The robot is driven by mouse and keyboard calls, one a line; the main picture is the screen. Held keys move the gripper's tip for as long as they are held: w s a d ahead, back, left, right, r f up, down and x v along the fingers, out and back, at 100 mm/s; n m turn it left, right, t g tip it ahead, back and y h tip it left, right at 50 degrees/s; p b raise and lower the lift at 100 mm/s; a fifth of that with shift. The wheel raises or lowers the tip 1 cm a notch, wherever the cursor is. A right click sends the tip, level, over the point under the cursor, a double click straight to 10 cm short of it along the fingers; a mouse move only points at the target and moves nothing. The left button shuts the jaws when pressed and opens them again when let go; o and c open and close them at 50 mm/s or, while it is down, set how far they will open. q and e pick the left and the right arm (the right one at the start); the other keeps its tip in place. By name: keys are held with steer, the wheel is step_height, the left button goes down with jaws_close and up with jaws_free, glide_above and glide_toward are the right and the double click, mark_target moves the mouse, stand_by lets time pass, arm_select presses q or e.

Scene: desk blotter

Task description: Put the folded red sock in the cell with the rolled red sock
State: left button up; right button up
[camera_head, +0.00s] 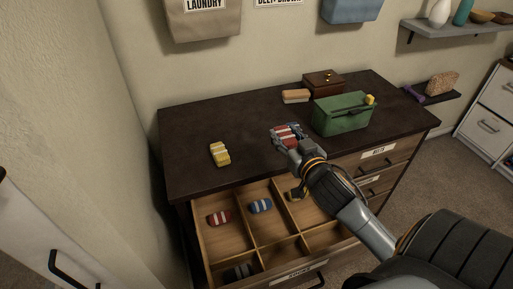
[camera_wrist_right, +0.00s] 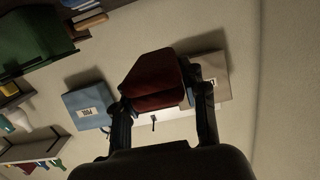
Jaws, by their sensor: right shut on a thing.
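My right gripper (camera_head: 291,142) is shut on the folded red sock (camera_head: 283,131), which has pale stripes, and holds it over the dresser top. In the right wrist view the dark red sock (camera_wrist_right: 154,82) sits between the two fingers. The rolled red sock (camera_head: 219,218), striped red and white, lies in the back left cell of the open drawer (camera_head: 225,243). My left gripper is not in view.
A blue striped sock (camera_head: 261,206) lies in the cell to the right; a yellowish item beyond is partly hidden by my arm. A grey sock (camera_head: 240,270) lies in the front left cell. A yellow sock (camera_head: 220,153), green bin (camera_head: 342,115) and wooden box (camera_head: 323,83) stand on the dresser (camera_head: 190,120).

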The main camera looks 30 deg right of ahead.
steer(key=w+f, duration=0.4)
steer(key=w, duration=0.4)
glide_above(257, 148)
steer(key=s, duration=0.1)
step_height(257, 148, down, 4)
steer(key=shift+f, duration=0.15)
steer(key=f, duration=0.1)
steer(key=w+f, duration=0.1)
steer(key=f, duration=0.1)
steer(key=shift+w+f+b, duration=0.15)
steer(key=shift+f+b, duration=0.15)
steer(key=shift+b, duration=0.05)
steer(key=shift+f, duration=0.35)
steer(key=shift+f, duration=0.1)
steer(key=shift+f, duration=0.2)
steer(key=o, duration=0.9)
steer(key=shift+r, duration=0.1)
steer(key=shift+o, duration=0.2)
